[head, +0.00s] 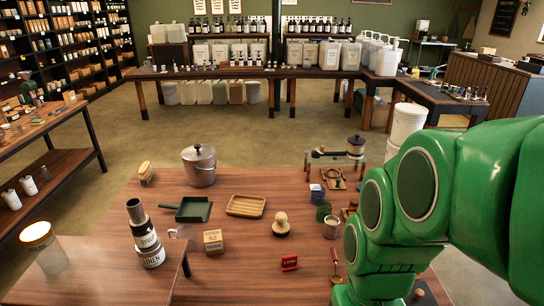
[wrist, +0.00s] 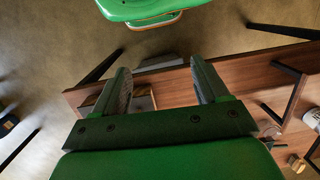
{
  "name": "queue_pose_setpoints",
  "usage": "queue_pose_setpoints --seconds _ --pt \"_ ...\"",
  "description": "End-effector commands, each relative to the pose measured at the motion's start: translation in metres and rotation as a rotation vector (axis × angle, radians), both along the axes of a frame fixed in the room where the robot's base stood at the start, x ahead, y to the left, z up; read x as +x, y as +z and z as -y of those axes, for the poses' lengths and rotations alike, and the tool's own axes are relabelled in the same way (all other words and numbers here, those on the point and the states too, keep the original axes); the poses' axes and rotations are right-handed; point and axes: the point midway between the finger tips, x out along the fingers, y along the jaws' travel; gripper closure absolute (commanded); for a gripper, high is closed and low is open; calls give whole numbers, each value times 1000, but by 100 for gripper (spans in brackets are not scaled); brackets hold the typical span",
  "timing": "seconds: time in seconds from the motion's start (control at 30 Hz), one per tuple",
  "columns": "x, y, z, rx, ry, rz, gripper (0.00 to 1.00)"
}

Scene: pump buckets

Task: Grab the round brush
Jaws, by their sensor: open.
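The round brush (head: 281,224), with a pale wooden knob and a ring of bristles, stands on the wooden table (head: 150,195) near its middle in the head view. My gripper (wrist: 160,70) shows in the wrist view with its two fingers apart and nothing held between them. It is over the floor and the table's edge there. I cannot make out the round brush in the wrist view. In the head view my green arm covers the right side of the table and my gripper is not visible.
A wooden tray (head: 246,206), a dark green dustpan (head: 187,209) and a small box (head: 213,241) lie left of the brush. A metal cup (head: 331,228) and a green block (head: 323,212) are close on its right. A red sign (head: 289,263) stands in front.

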Motion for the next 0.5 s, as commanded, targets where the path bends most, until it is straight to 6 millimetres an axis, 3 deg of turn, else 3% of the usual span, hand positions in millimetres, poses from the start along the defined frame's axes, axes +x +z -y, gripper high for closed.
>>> queue_pose_setpoints --seconds 0.5 --pt "97 -6 -104 400 -226 -49 26"
